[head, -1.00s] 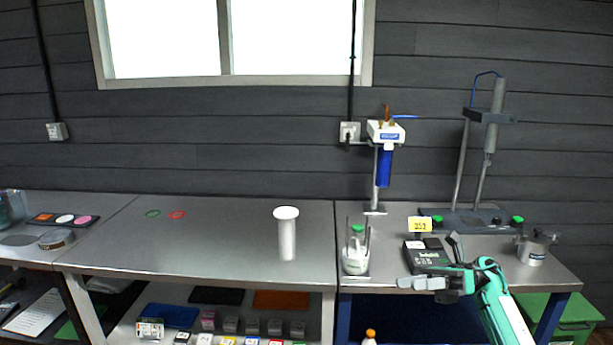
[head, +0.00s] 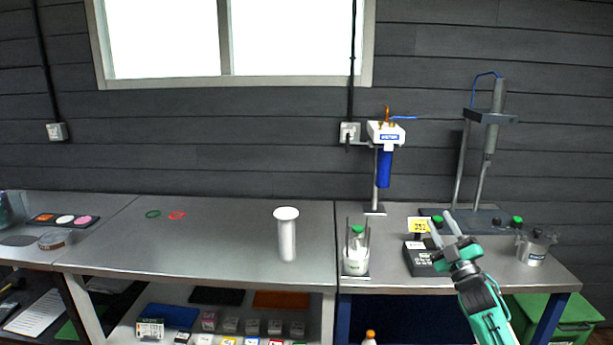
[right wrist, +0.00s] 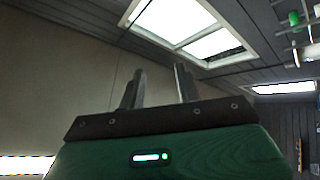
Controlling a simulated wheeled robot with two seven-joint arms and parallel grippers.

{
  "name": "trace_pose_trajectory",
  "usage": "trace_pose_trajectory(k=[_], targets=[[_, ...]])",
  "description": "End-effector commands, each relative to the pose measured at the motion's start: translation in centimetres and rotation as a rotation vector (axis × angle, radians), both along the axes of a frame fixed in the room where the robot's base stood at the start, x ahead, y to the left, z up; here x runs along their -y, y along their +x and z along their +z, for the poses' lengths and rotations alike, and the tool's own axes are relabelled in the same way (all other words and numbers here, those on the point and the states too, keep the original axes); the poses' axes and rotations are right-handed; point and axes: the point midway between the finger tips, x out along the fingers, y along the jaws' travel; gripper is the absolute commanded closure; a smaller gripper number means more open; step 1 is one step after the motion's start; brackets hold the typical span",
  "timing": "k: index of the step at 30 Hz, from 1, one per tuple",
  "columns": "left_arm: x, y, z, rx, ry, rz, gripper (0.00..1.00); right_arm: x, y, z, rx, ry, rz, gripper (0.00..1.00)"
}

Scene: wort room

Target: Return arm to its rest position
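My right gripper (head: 443,228) is in front of the right-hand bench, with its two fingers pointing up and apart and nothing between them. In the right wrist view its fingers (right wrist: 160,88) stand open and empty against the wall and ceiling. The black device (head: 419,261) with the yellow display (head: 419,225) is partly hidden behind the gripper. My left gripper is not in view.
A white cylinder (head: 287,235) stands on the middle bench (head: 220,245). A bottle in a clear holder (head: 356,256), a blue filter unit (head: 384,165), a tall stand (head: 462,165) and a metal pot (head: 533,250) are on the right bench. Shelves below hold small boxes.

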Motion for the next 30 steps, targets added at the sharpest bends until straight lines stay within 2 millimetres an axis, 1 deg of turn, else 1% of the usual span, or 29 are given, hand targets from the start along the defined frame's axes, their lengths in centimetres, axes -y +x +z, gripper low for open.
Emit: trace_pose_trajectory(k=[1,3,6,11,12,13,14,15,17,18,20,21,23,24,26,27,29,30], targets=[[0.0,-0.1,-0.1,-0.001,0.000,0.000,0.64,1.1,0.9,-0.9,-0.078,0.073,-0.022,0.67],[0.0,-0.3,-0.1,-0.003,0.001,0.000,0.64,2.5,2.0,-2.4,-0.187,0.175,-0.051,0.67],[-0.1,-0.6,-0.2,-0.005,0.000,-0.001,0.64,4.1,3.1,-4.7,-0.330,0.307,-0.084,0.67],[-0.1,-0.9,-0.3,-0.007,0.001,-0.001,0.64,5.7,4.0,-8.5,-0.539,0.494,-0.128,0.67],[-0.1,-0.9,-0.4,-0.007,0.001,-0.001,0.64,5.9,4.1,-9.9,-0.589,0.533,-0.138,0.67],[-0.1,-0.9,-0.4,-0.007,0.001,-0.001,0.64,5.7,3.8,-12.4,-0.617,0.529,-0.145,0.67],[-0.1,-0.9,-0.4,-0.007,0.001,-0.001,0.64,5.6,3.6,-14.2,-0.642,0.530,-0.151,0.67],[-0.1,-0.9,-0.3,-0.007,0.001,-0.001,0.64,5.4,3.2,-16.6,-0.675,0.532,-0.159,0.67],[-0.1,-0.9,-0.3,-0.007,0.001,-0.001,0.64,5.1,2.5,-20.2,-0.726,0.536,-0.172,0.67],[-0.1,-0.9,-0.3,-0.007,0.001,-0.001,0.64,4.9,1.9,-22.7,-0.762,0.539,-0.182,0.67],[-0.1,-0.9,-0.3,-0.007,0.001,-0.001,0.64,4.6,0.8,-26.7,-0.820,0.542,-0.197,0.67],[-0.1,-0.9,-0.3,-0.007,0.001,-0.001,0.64,4.3,-0.1,-29.4,-0.860,0.546,-0.207,0.67],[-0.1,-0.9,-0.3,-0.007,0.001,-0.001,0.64,4.0,-1.7,-33.6,-0.923,0.550,-0.223,0.67],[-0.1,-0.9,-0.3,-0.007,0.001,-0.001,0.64,3.7,-2.9,-36.4,-0.965,0.552,-0.235,0.67],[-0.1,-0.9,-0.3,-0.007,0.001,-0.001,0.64,3.2,-5.0,-40.5,-1.028,0.556,-0.251,0.67],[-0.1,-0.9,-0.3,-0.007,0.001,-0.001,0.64,2.9,-6.5,-43.2,-1.071,0.557,-0.262,0.67],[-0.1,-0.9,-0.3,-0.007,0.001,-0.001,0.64,2.4,-9.0,-47.1,-1.134,0.559,-0.280,0.67],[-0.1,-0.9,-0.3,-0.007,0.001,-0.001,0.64,2.1,-10.8,-49.7,-1.176,0.560,-0.291,0.67]])
